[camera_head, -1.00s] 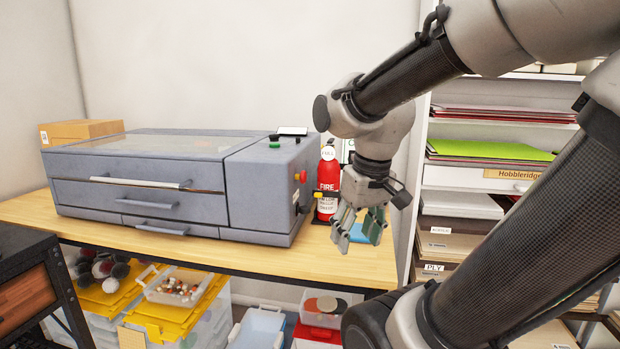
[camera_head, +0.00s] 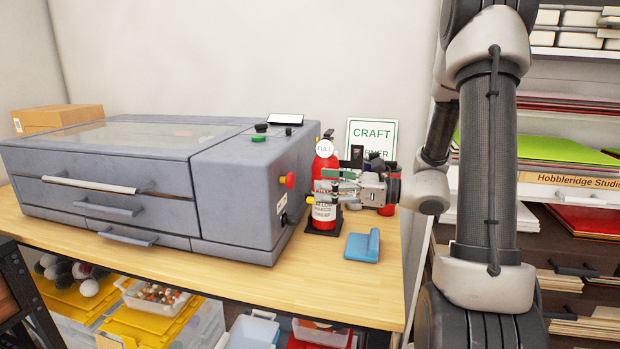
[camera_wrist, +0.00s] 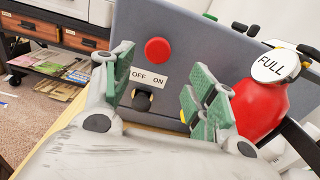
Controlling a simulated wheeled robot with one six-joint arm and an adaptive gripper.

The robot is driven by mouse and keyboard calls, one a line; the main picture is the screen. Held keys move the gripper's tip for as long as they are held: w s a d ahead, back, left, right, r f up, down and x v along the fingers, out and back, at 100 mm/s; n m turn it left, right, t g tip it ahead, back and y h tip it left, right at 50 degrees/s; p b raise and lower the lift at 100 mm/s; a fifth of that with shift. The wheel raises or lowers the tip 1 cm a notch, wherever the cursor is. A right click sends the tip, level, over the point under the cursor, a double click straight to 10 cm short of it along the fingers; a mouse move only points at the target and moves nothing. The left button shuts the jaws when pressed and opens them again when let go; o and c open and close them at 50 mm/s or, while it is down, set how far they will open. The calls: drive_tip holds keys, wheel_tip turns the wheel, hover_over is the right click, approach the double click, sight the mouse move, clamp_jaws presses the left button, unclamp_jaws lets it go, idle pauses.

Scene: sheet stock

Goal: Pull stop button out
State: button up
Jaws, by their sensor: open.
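The stop button is a red round button (camera_head: 289,180) on the right side of a grey machine (camera_head: 235,195). In the wrist view the red button (camera_wrist: 158,51) shows face-on, above an OFF/ON label (camera_wrist: 149,78) with a dark switch (camera_wrist: 142,100) below it. I cannot tell whether the button is in or out. My gripper (camera_head: 311,187) is open and empty, its fingers pointing at the machine's side, just right of the button and apart from it. In the wrist view, the green-padded fingers stand left and right, with the button beyond them, near the top of the gap.
A red fire extinguisher (camera_head: 325,165) with a FULL tag stands close behind my gripper. A blue block-like thing (camera_head: 362,246) lies on the wooden table (camera_head: 330,285). A craft sign (camera_head: 372,134) stands behind. Shelves with sheets (camera_head: 575,150) are at the right.

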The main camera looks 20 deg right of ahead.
sight(293, 181)
drive_tip(key=x, duration=0.8)
drive_tip(key=shift+s+r, duration=0.15)
drive_tip(key=shift+s, duration=0.05)
